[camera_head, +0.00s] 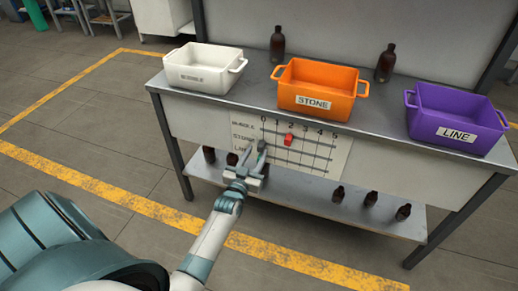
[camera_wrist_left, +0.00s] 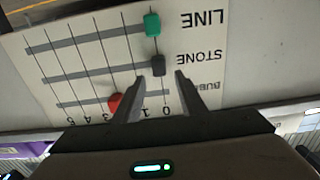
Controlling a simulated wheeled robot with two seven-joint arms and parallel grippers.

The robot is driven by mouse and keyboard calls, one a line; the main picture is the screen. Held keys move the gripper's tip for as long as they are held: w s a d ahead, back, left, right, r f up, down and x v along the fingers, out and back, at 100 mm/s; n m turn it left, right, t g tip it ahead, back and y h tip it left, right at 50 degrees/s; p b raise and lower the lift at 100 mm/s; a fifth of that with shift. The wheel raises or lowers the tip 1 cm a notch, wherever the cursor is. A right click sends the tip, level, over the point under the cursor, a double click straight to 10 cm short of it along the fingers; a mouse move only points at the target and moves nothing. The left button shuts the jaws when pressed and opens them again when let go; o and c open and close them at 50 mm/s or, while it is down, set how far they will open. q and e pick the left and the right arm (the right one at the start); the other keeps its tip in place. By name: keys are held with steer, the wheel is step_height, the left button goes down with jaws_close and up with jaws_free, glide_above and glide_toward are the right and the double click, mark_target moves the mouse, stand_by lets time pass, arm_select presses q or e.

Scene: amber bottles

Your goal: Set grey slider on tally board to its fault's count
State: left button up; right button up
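The tally board (camera_head: 340,150) is on the bench front, with rows BUBBLE, STONE and LINE and columns 0 to 5. In the left wrist view it appears upside down. The grey slider (camera_wrist_left: 158,65) is at the 0 end of the STONE row. The red slider (camera_head: 289,139) is on the BUBBLE row near 2; the green slider (camera_wrist_left: 152,24) is at the 0 end of the LINE row. My left gripper (camera_head: 252,158) is open in front of the board; in the wrist view its fingertips (camera_wrist_left: 157,80) flank the grey slider, contact unclear. My right gripper is out of view.
On the bench stand a white crate (camera_head: 190,78), an orange STONE crate (camera_head: 318,108) and a purple LINE crate (camera_head: 450,132). Two amber bottles (camera_head: 277,44) (camera_head: 385,63) stand behind them. The lower shelf (camera_head: 305,200) holds several bottles, three at left and three at right.

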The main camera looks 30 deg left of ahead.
mark_target(260, 147)
arm_select(q)
steer(key=x, duration=0.3)
steer(key=shift+w, duration=0.25)
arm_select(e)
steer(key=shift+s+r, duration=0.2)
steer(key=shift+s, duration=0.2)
